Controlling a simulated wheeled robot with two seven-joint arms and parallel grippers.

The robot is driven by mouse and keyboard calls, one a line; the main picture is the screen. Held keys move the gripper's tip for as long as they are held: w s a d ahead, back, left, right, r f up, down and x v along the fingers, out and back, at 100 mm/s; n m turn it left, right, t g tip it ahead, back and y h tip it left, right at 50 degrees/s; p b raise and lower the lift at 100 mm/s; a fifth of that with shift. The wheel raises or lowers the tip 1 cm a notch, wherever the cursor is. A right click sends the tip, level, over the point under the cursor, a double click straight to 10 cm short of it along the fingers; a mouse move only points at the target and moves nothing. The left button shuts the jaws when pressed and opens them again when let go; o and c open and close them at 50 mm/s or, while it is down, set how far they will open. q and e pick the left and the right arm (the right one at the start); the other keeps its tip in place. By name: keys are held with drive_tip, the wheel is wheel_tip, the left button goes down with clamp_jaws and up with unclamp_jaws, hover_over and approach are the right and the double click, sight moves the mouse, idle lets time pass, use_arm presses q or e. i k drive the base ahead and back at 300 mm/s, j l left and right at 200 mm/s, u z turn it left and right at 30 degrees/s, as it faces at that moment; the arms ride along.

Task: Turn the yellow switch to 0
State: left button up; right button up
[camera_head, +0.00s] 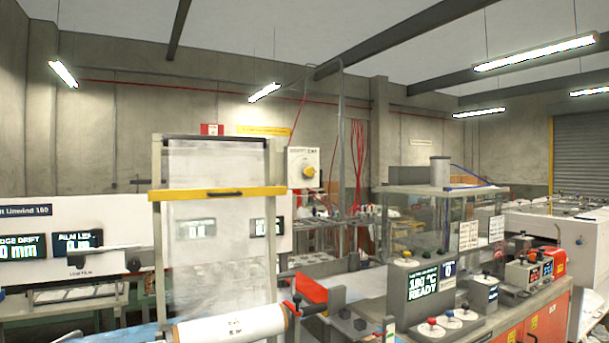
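A yellow round switch (308,172) sits on the front of a white box (302,153) in the middle of the view, just right of the film frame. Small dark lettering shows above the switch, but it is too small to read, and I cannot tell which position the switch points to. Neither of my grippers can be made out in this view, and nothing is seen touching the switch.
A frame with a yellow crossbar (217,193) holds clear film left of the switch.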

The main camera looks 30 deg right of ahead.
sight(310, 171)
drive_tip(key=i+l, duration=0.15)
drive_tip(key=l, duration=0.25)
drive_tip(key=i+l, duration=0.15)
drive_tip(key=l, duration=0.2)
drive_tip(key=i+l, duration=0.15)
drive_tip(key=l, duration=0.25)
drive_tip(key=i+l, duration=0.15)
drive_tip(key=l, duration=0.2)
drive_tip(key=i+l, duration=0.15)
drive_tip(key=l, duration=0.25)
